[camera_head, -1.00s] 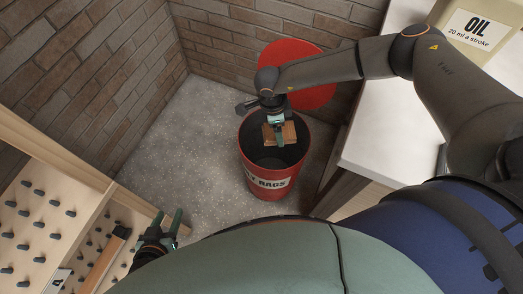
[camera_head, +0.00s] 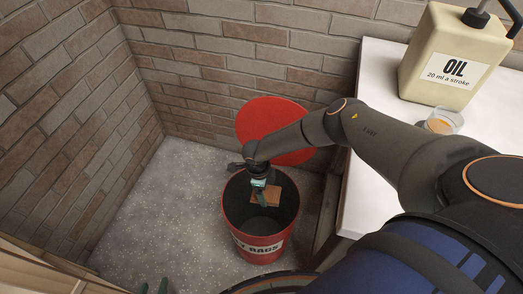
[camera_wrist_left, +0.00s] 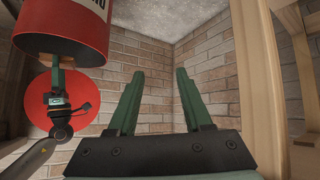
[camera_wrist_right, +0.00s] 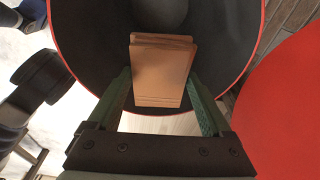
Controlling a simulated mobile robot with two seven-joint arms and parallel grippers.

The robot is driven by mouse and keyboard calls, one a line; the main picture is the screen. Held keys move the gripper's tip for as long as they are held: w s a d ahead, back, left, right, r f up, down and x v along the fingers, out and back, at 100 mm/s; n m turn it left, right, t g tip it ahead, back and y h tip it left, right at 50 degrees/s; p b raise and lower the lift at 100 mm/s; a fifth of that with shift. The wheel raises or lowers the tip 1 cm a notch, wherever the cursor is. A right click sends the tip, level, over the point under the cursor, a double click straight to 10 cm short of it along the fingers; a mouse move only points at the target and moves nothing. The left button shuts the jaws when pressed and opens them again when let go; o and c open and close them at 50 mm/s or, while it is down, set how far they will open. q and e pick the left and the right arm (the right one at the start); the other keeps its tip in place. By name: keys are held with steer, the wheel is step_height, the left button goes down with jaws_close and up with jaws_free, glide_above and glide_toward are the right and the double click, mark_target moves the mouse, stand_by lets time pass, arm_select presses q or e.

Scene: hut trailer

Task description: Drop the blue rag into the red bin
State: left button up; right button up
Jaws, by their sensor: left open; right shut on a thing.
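The red bin (camera_head: 258,246), labelled RAGS, stands upright on the floor with its dark inside open to view. Its round red lid (camera_head: 262,112) is tilted up behind it. My right gripper (camera_head: 261,196) is over the bin's mouth, shut on a folded orange-brown piece (camera_head: 267,193). The right wrist view shows this piece (camera_wrist_right: 162,75) between the fingers, above the dark inside. It looks brown, not blue; I see no blue rag.
A white-topped bench (camera_head: 375,190) stands right of the bin, with an OIL container (camera_head: 445,60) and a small glass of amber liquid (camera_head: 442,122) on it. Brick walls close the corner behind. The speckled floor (camera_head: 170,200) left of the bin is clear.

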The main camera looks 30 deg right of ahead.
arm_select(q)
steer(key=shift+w+d+f+b, duration=0.2)
steer(key=shift+w+d+b, duration=0.1)
steer(key=shift+w+b, duration=0.1)
arm_select(e)
steer(key=shift+w+f, duration=0.1)
steer(key=shift+f, duration=0.6)
steer(key=o, duration=1.1)
arm_select(q)
steer(key=shift+s, duration=0.1)
arm_select(e)
steer(key=shift+r, duration=0.1)
steer(key=shift+r, duration=0.4)
arm_select(q)
steer(key=a+r+p, duration=0.1)
steer(key=p, duration=0.1)
steer(key=s+a+p, duration=0.1)
steer(key=shift+r+p, duration=0.35)
steer(key=shift+p, duration=0.05)
arm_select(e)
steer(key=r, duration=0.3)
steer(key=a+r, duration=0.1)
steer(key=r, duration=0.3)
steer(key=w+r, duration=0.1)
steer(key=r, duration=0.3)
steer(key=shift+w+a+r, duration=0.1)
steer(key=shift+a+r, duration=0.05)
steer(key=shift+r, duration=0.05)
